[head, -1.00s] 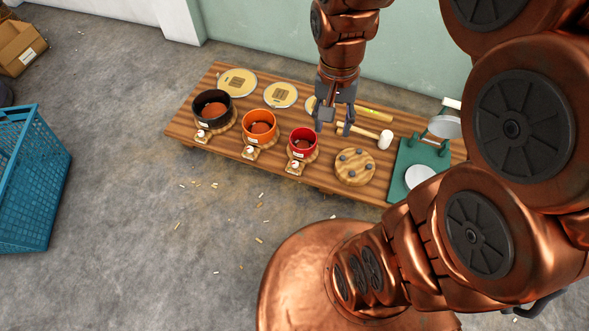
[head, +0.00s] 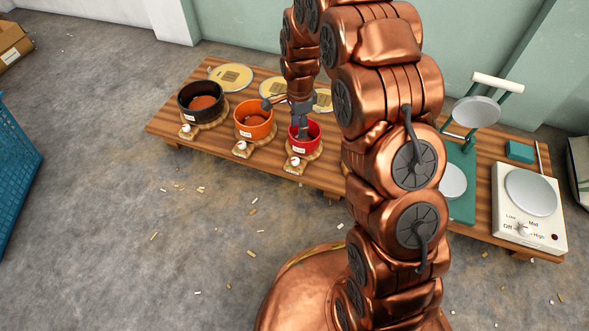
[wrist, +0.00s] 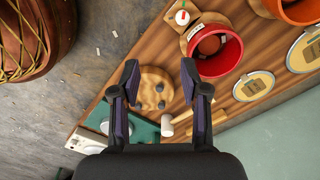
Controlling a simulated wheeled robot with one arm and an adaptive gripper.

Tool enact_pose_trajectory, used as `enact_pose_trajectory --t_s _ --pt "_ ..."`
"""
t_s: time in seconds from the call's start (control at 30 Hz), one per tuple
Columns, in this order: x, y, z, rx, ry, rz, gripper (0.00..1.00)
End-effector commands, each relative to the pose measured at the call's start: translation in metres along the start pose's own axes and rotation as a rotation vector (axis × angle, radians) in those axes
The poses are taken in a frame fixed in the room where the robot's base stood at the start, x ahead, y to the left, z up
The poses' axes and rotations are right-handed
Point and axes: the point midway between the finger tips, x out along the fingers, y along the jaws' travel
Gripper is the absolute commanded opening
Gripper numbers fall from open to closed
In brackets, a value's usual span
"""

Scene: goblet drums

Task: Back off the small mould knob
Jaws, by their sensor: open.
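The small red mould (head: 304,146) stands on a wooden base on the plank bench, and it also shows in the wrist view (wrist: 214,65). Its small white knob (head: 295,161) sits on the base's front tab; the wrist view shows this knob (wrist: 182,17) near the top edge with a red mark on its face. My gripper (head: 286,118) is above the red and orange moulds, partly covering the red one. In the wrist view my gripper (wrist: 160,70) is open and empty, its fingers apart, with the knob beyond the fingertips.
The orange mould (head: 255,133) and black mould (head: 201,112) stand left, each with a front knob. A pegged wooden disc (wrist: 151,96) and mallet (wrist: 167,127) lie nearby. A green press (head: 463,200) and hotplate (head: 535,235) stand right. A blue crate (head: 18,190) is far left.

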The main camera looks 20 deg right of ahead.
Motion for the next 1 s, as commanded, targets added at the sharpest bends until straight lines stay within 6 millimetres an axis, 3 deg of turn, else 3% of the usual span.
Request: enact_pose_trajectory --t_s 0.03,0.1,0.3,0.4,0.77,1.0 --pt "0.041 -0.009 -0.001 0.044 0.000 0.000 0.45" --pt "0.071 -0.021 -0.003 0.105 0.001 -0.005 0.45" --pt "0.133 -0.043 -0.006 0.236 0.001 -0.017 0.45" --pt "0.147 -0.048 -0.007 0.271 0.000 -0.022 0.45" --pt "0.173 -0.052 -0.007 0.291 0.000 -0.026 0.45" --pt "0.208 -0.052 -0.007 0.289 0.000 -0.025 0.45"
